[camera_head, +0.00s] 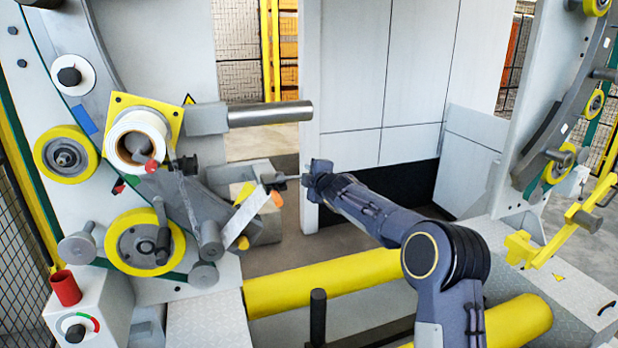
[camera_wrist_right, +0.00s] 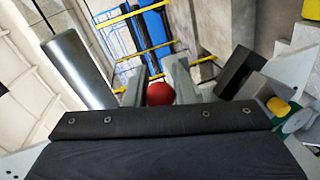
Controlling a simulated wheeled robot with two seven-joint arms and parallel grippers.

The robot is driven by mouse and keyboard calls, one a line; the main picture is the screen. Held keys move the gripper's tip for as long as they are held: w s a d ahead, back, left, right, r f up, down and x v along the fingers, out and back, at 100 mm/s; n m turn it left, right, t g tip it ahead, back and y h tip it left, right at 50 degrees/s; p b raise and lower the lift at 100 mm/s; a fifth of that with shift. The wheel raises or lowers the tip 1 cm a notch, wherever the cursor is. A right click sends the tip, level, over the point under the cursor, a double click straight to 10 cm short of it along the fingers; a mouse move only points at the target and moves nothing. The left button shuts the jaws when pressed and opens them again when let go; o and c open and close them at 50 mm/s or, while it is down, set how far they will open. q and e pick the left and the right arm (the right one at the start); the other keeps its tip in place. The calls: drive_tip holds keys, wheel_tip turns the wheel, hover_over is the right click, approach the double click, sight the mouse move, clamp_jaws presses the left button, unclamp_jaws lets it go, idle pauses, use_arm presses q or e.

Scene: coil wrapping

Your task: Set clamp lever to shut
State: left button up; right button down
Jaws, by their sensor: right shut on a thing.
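My right gripper (camera_head: 275,181) reaches in from the right beside the left machine frame. In the right wrist view, its two fingers (camera_wrist_right: 160,88) stand on either side of a red ball knob (camera_wrist_right: 160,94), and it is shut on this knob. I take the knob to be the end of the clamp lever. In the head view, a pale flat bar (camera_head: 240,218) runs up toward the gripper. I cannot tell whether it is the lever's arm, and the fingers hide detail there. My left gripper is not in view.
A steel shaft (camera_head: 270,113) sticks out above the gripper, and it also shows in the right wrist view (camera_wrist_right: 75,68). A white roll (camera_head: 136,140) and yellow wheels (camera_head: 135,243) sit on the left frame. Yellow rollers (camera_head: 325,282) lie below my arm.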

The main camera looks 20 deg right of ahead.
drive_tip(key=shift+r, duration=0.15)
idle(0.3)
drive_tip(key=c, duration=1.2)
unclamp_jaws()
drive_tip(key=shift+s+b, duration=0.45)
drive_tip(key=shift+b, duration=0.05)
drive_tip(key=s+r+b, duration=0.1)
drive_tip(key=s+b, duration=0.2)
drive_tip(key=s, duration=0.3)
drive_tip(key=shift+s+r, duration=0.2)
drive_tip(key=shift+s, duration=0.2)
